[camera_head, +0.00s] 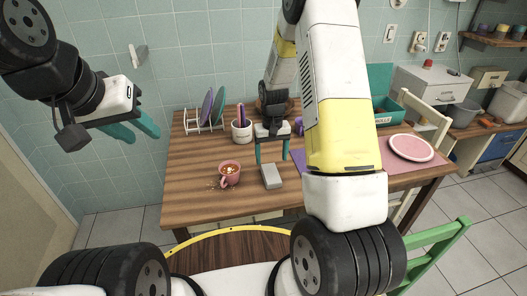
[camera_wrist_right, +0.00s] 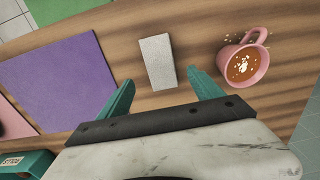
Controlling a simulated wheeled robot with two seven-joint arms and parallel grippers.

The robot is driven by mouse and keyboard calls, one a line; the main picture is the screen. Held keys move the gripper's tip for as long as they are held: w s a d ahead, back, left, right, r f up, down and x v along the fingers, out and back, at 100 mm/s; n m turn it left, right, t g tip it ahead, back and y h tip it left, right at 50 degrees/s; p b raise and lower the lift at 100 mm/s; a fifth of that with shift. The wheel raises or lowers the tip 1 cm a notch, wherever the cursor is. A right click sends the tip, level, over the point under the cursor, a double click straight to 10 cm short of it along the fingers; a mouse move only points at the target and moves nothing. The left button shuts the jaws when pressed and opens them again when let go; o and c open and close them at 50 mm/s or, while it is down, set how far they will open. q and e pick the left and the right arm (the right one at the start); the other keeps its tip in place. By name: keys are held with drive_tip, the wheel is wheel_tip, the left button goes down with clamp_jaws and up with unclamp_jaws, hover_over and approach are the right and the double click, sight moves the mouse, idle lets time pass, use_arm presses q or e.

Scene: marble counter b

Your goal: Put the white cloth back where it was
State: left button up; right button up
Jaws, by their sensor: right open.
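A pale grey-white rectangular block-like piece (camera_head: 271,176) lies flat on the wooden table; it is the only thing here that could be the white cloth, perhaps folded. It also shows in the right wrist view (camera_wrist_right: 157,62). My right gripper (camera_head: 271,157) is open and empty just behind it in the head view. In the right wrist view, its teal fingertips (camera_wrist_right: 162,84) are spread near the piece's lower end, one on each side. Whether they reach its height is unclear. My left gripper (camera_head: 145,136) is raised off the table's left side, fingers apart and empty.
A pink mug (camera_head: 229,174) of brown drink stands close by, with crumbs around it. Behind are a white utensil pot (camera_head: 241,130) and a plate rack (camera_head: 203,121). A purple mat (camera_wrist_right: 55,75) and pink plate (camera_head: 411,147) lie right. The table's front left is clear.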

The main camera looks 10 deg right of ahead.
drive_tip(key=s+r+t, duration=0.1)
drive_tip(key=s+r, duration=0.2)
drive_tip(key=r, duration=0.5)
drive_tip(key=s+r+t+y, duration=0.1)
drive_tip(key=s+r, duration=0.2)
drive_tip(key=r, duration=0.4)
drive_tip(key=s+r+t, duration=0.1)
drive_tip(key=s+r, duration=0.2)
drive_tip(key=r, duration=0.5)
drive_tip(key=s+a+r+t, duration=0.1)
drive_tip(key=s+r, duration=0.3)
drive_tip(key=s, duration=0.3)
drive_tip(key=s+a+r+t+y, duration=0.1)
drive_tip(key=s+r+t, duration=0.1)
drive_tip(key=s, duration=0.6)
drive_tip(key=shift+s+r, duration=0.15)
drive_tip(key=shift+r, duration=0.75)
